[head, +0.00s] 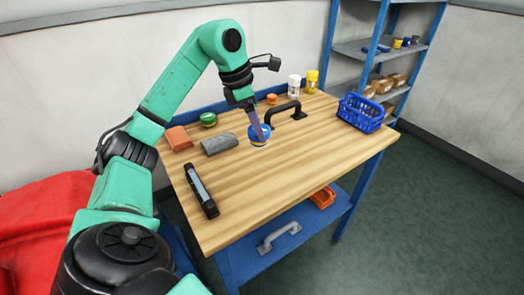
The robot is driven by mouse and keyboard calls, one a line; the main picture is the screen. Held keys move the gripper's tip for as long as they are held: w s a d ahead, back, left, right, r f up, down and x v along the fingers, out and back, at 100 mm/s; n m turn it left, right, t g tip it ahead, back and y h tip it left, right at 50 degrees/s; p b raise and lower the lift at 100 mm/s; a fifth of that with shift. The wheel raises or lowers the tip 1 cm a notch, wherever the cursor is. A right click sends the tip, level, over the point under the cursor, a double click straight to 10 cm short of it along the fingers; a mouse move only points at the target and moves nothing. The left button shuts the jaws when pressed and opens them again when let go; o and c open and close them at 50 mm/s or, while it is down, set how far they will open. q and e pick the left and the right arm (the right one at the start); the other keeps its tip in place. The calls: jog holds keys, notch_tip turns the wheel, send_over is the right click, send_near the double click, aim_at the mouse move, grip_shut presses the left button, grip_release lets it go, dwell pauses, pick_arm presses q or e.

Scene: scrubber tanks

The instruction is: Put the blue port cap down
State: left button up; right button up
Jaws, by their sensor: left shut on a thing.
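The blue port cap (251,139) is near the middle of the wooden tabletop (290,160). My left gripper (261,137) points down onto it and is shut on it, its fingers covering part of the cap. The cap is at or just above the wood; I cannot tell whether it touches. My right gripper is not in view.
A black handle (285,111) stands close behind the cap. A grey block (219,144), brick-red block (178,138) and green round cap (208,119) are to the left. A black bar tool (201,191) lies front left, a blue basket (361,113) right. The front-right tabletop is clear.

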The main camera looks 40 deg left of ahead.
pick_arm(q)
jog(key=f, duration=0.4)
jog(key=f+b, duration=0.1)
jog(key=f, duration=0.6)
jog(key=shift+w+a+f, duration=0.2)
jog(key=shift+w+f, duration=0.05)
jog(key=shift+f, duration=0.15)
jog(key=shift+w+a+f, duration=0.1)
jog(key=shift+a+f, duration=0.05)
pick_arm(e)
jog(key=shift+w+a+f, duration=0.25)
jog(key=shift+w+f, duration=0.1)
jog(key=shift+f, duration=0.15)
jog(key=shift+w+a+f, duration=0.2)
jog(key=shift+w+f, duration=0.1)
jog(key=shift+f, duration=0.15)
pick_arm(q)
jog(key=o, duration=1.6)
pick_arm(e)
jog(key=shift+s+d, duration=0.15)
pick_arm(q)
jog(key=shift+r, duration=0.2)
jog(key=v, duration=1.2)
jog(key=shift+f+p, duration=0.1)
jog(key=shift+p, duration=0.3)
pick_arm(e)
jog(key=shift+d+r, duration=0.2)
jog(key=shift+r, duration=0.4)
